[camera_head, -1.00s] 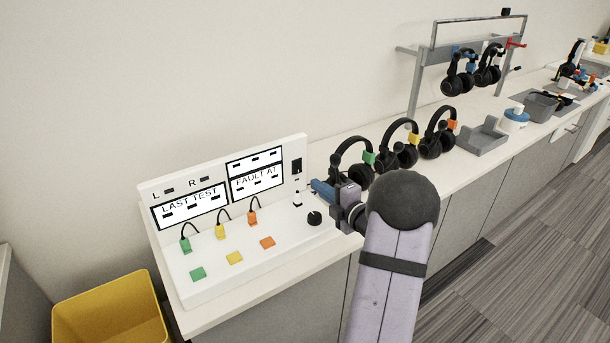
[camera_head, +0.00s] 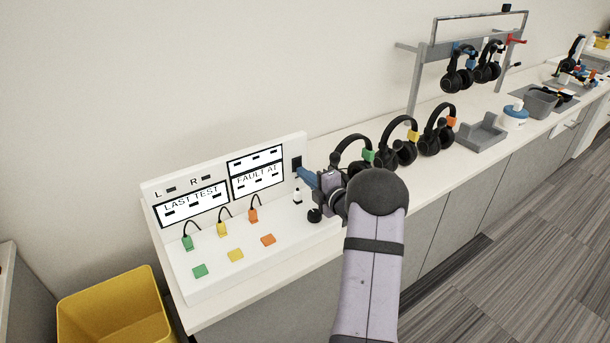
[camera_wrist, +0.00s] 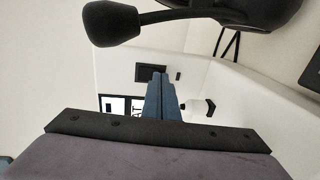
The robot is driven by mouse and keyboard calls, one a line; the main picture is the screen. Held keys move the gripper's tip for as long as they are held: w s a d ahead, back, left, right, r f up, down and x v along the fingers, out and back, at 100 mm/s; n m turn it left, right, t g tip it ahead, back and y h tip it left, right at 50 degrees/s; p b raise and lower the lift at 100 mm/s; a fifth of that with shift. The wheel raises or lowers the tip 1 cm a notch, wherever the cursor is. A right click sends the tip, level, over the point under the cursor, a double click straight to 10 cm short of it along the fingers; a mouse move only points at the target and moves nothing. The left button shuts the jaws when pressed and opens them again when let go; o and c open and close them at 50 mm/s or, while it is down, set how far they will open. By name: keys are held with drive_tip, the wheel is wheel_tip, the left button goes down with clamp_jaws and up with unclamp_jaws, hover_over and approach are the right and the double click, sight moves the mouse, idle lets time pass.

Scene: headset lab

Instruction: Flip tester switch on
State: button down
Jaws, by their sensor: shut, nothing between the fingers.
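The white tester (camera_head: 225,262) stands at the near end of the counter. Its upright panel carries a black switch (camera_head: 297,161) at the upper right, beside the fault display (camera_head: 257,176). The switch also shows as a dark rectangle in the wrist view (camera_wrist: 150,72). My gripper (camera_head: 300,171) is shut and empty, its blue fingers pointing at the panel. Its tips look very close to the switch, just below it in the head view. I cannot tell whether they touch. The wrist view also shows the shut fingers (camera_wrist: 161,80) over the switch's edge. The switch's position is too small to tell.
A black knob (camera_head: 314,215) sits below my gripper on the tester. Black headsets with green, yellow and orange tags (camera_head: 388,153) stand on the counter to the right. A yellow bin (camera_head: 115,310) is at the lower left.

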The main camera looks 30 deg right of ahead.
drive_tip(key=shift+f+b, duration=0.15)
drive_tip(key=shift+b, duration=0.3)
drive_tip(key=shift+w+f+b, duration=0.15)
drive_tip(key=shift+b, duration=0.4)
drive_tip(key=shift+r, duration=0.3)
drive_tip(key=shift+s+f, duration=0.2)
drive_tip(key=shift+s, duration=0.35)
drive_tip(key=s+b, duration=0.1)
drive_tip(key=s, duration=0.3)
drive_tip(key=s+f+b, duration=0.1)
drive_tip(key=s, duration=0.3)
drive_tip(key=s+b, duration=0.1)
drive_tip(key=s, duration=0.3)
drive_tip(key=shift+s+f, duration=0.2)
drive_tip(key=shift+s, duration=0.2)
